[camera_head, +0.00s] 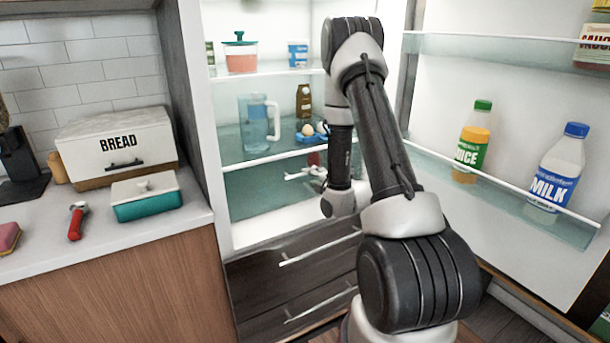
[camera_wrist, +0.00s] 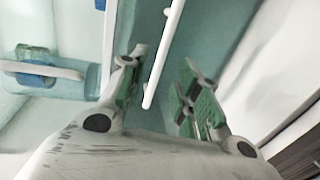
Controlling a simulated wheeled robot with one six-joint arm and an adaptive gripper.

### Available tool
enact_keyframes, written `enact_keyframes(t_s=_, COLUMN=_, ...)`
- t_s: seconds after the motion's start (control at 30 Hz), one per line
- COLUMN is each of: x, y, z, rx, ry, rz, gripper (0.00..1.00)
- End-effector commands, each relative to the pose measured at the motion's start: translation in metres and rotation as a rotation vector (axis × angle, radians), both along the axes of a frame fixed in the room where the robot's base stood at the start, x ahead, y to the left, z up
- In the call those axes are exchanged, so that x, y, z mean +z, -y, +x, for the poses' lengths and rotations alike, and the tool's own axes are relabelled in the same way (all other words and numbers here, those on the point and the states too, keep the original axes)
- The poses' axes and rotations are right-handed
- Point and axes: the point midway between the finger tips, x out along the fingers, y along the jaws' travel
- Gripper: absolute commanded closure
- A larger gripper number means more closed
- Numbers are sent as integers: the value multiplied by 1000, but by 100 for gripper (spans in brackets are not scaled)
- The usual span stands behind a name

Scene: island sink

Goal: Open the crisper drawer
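The crisper drawer (camera_head: 250,198) looks like the pale teal translucent front low inside the open fridge, under the lowest glass shelf. In the wrist view a teal translucent panel (camera_wrist: 215,35) fills the middle. A white bar handle (camera_wrist: 163,55) runs diagonally in front of it, its lower end lying between my fingers. My gripper (camera_wrist: 164,88) is open, with green pads on either side of the bar; I cannot tell whether they touch it. In the head view my gripper (camera_head: 308,172) is small and partly hidden by my arm, in front of the drawer area.
Glass shelves above hold a pitcher (camera_head: 258,122), a lidded jar (camera_head: 241,58) and eggs (camera_head: 309,130). The open door at right holds juice (camera_head: 472,140) and milk (camera_head: 559,165). Dark drawers with bar handles (camera_head: 318,249) lie below. A counter (camera_head: 120,235) stands left.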

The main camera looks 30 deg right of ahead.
Motion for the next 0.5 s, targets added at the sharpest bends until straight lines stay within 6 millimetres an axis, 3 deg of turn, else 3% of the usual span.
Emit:
enact_keyframes(t_s=0.2, x=-7, y=-2, z=37, rx=1, ry=0, rz=0, gripper=68)
enact_keyframes(t_s=0.5, x=-10, y=-2, z=54, rx=0, ry=-1, rz=1, gripper=68)
